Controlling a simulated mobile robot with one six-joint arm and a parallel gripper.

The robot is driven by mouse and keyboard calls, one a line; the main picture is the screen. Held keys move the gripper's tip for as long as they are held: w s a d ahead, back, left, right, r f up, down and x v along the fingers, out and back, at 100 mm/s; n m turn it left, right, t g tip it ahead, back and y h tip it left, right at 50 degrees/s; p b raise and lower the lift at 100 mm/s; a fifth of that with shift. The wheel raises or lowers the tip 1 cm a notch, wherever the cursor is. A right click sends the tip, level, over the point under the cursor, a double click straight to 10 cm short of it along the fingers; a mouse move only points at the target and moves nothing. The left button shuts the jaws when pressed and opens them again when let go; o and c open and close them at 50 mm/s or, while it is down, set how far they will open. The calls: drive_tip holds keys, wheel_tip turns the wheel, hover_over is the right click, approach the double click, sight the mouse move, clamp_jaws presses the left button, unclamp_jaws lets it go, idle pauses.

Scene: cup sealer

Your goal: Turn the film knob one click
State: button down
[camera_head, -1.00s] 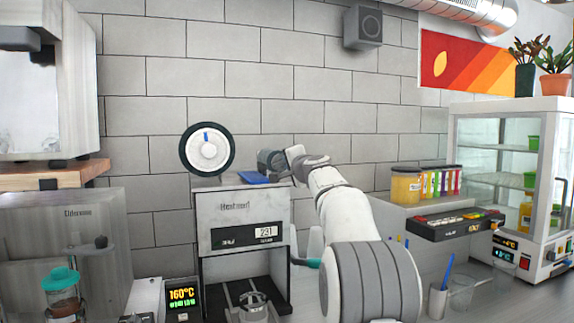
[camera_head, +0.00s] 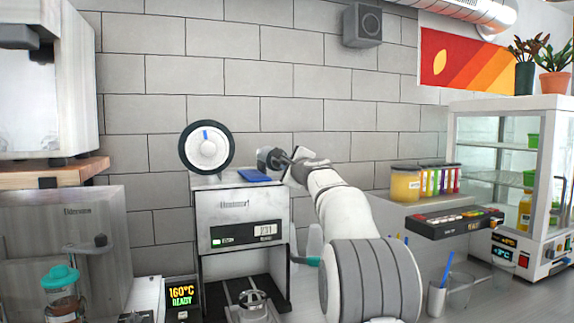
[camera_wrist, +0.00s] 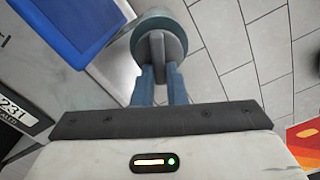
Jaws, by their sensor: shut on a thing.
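The film knob (camera_wrist: 163,25) is a grey-blue round piece with a raised grip bar. In the wrist view my gripper (camera_wrist: 163,72) is shut on that bar, one finger on each side. In the head view the knob (camera_head: 266,158) shows dark at the upper right of the cup sealer (camera_head: 222,208), with my gripper (camera_head: 284,159) coming from the right. The arm partly covers this area. The white film reel (camera_head: 207,150) with a dark rim and a blue mark stands on top of the sealer. A green light shows on the sealer's front panel.
A blue pad (camera_head: 255,175) lies on the sealer's top beside the knob. A temperature display (camera_head: 181,294) reads 160°C READY. Colored jars (camera_head: 406,184) stand on a shelf at right. A glass cabinet (camera_head: 500,150) is farther right.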

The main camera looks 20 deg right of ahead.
drive_tip(key=shift+f+m, duration=0.2)
drive_tip(key=shift+m, duration=0.1)
idle(0.4)
drive_tip(key=c, duration=1.5)
unclamp_jaws()
drive_tip(key=shift+r, duration=0.1)
drive_tip(key=shift+o, duration=0.2)
drive_tip(key=s+b, duration=0.3)
drive_tip(key=s, duration=0.5)
drive_tip(key=shift+w, duration=0.1)
